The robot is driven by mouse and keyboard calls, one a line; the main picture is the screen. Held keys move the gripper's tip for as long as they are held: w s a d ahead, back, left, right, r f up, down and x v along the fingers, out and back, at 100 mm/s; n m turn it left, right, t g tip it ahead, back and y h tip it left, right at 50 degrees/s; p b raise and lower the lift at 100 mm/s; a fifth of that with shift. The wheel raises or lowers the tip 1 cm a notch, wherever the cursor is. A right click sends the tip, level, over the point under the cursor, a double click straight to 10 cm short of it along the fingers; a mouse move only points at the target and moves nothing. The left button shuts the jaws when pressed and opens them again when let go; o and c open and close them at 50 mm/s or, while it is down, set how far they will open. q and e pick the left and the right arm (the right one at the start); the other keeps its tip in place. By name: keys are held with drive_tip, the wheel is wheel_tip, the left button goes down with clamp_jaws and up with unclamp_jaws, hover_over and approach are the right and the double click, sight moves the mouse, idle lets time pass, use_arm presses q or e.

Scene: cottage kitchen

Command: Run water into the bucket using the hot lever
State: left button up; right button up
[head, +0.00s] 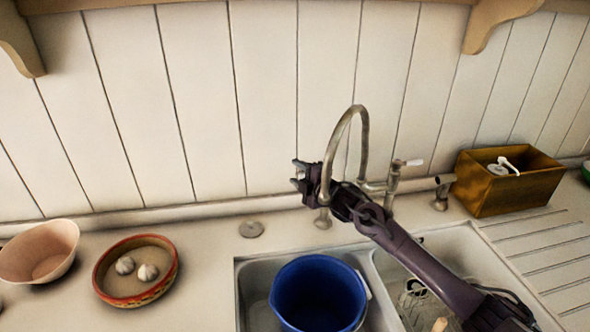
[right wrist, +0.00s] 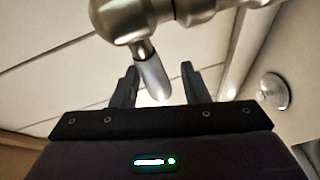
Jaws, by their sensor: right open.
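The blue bucket (head: 318,295) stands upright in the left sink basin; I cannot see water in it. The metal tap (head: 363,135) arches above the sink's back edge. One lever with a pale handle (head: 408,163) sticks out on its right side. My right gripper (head: 299,176) is at the tap's left side, its arm crossing in front of the tap and hiding part of it. In the right wrist view, a pale lever handle (right wrist: 151,76) on a metal joint hangs between the open fingers (right wrist: 158,85), not clamped. No hot marking is readable. My left gripper is out of view.
A pink bowl (head: 40,252) and a red-rimmed dish (head: 112,281) with two white bulbs stand left of the sink. A wooden box (head: 510,190) is at the right, behind the draining grooves. The right basin (head: 455,245) holds a glass-like item. Plank wall behind.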

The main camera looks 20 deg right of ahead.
drive_tip(key=shift+w+a+f, duration=0.1)
drive_tip(key=shift+w, duration=0.45)
clamp_jaws()
